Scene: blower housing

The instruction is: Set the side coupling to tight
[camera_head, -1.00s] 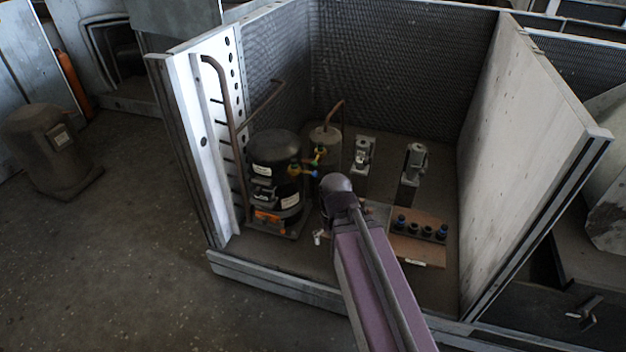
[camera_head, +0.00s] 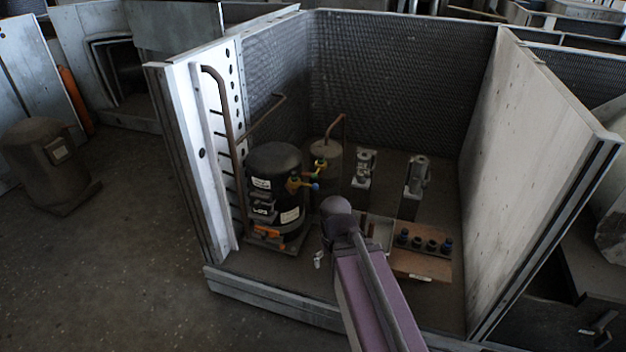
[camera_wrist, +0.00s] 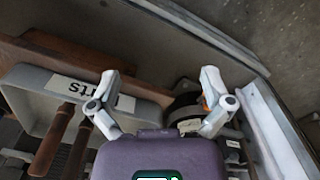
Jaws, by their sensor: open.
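Two grey upright fittings (camera_head: 417,176) and (camera_head: 363,168) stand on the housing floor towards the back; I cannot tell whether either is the side coupling. Small yellow and blue valve fittings (camera_head: 302,183) sit at the right side of the black compressor (camera_head: 275,170). My gripper (camera_wrist: 160,100) is open in the wrist view, its two white fingers spread wide. Nothing is clearly held between them. In the head view my arm hides most of the gripper; only a small pale fingertip shows in front of the compressor.
A board with several dark round caps (camera_head: 423,243) lies right of my arm. The wrist view shows a grey labelled tray (camera_wrist: 38,112) with wooden-handled tools (camera_wrist: 55,140). Housing walls (camera_head: 540,160) rise at left, back and right; the front has a low rail (camera_head: 275,298).

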